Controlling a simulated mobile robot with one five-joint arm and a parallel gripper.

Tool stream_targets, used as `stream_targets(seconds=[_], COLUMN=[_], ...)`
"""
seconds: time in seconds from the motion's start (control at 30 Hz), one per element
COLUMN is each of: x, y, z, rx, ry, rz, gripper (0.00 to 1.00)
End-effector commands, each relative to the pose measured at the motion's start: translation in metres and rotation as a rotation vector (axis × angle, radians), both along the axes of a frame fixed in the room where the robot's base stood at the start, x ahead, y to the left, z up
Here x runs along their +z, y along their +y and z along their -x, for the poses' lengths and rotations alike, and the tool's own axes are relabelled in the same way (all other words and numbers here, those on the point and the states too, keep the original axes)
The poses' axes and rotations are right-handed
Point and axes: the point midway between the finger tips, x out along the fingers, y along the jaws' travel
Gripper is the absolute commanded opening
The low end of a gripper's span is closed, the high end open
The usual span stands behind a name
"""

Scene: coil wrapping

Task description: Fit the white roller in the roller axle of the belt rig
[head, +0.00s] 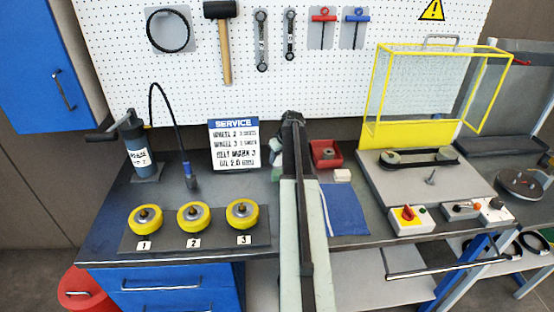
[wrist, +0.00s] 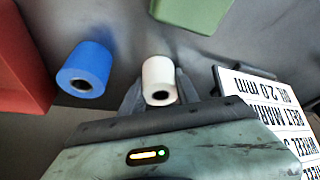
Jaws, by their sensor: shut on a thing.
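The white roller (wrist: 158,76) is between the two fingers of my gripper (wrist: 158,92) in the wrist view, with its dark bore facing the camera. My gripper is shut on it, low over the back of the bench. In the head view my arm hides the roller and the fingertips. The belt rig (head: 375,185) stands on the right of the bench, under a raised yellow guard (head: 375,90). Its black belt (head: 425,152) runs round two pulleys. A thin upright pin, apparently the roller axle (head: 431,178), stands bare in front of the belt.
A blue roller (wrist: 84,70) stands left of the white one, beside a red bin (wrist: 22,60). A green object (wrist: 190,12) lies beyond. The service sign (head: 235,145) is close to my gripper. A blue mat (head: 345,210) lies between my arm and the rig. Yellow wheels (head: 194,217) stand left.

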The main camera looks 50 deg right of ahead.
Motion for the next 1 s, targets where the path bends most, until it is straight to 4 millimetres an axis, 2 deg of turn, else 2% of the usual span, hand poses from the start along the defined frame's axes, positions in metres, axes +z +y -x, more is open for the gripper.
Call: stream_targets(seconds=[0.17, 0.47, 0.53, 1.0], x=[0.007, 0.045, 0.039, 0.048], y=[0.000, 0.002, 0.013, 0.065], z=[0.000, 0.002, 0.021, 0.113], rx=[0.000, 0.001, 0.000, 0.001], ry=[0.000, 0.000, 0.000, 0.000], rz=[0.000, 0.000, 0.000, 0.000], gripper=[0.00, 0.00, 0.00, 0.00])
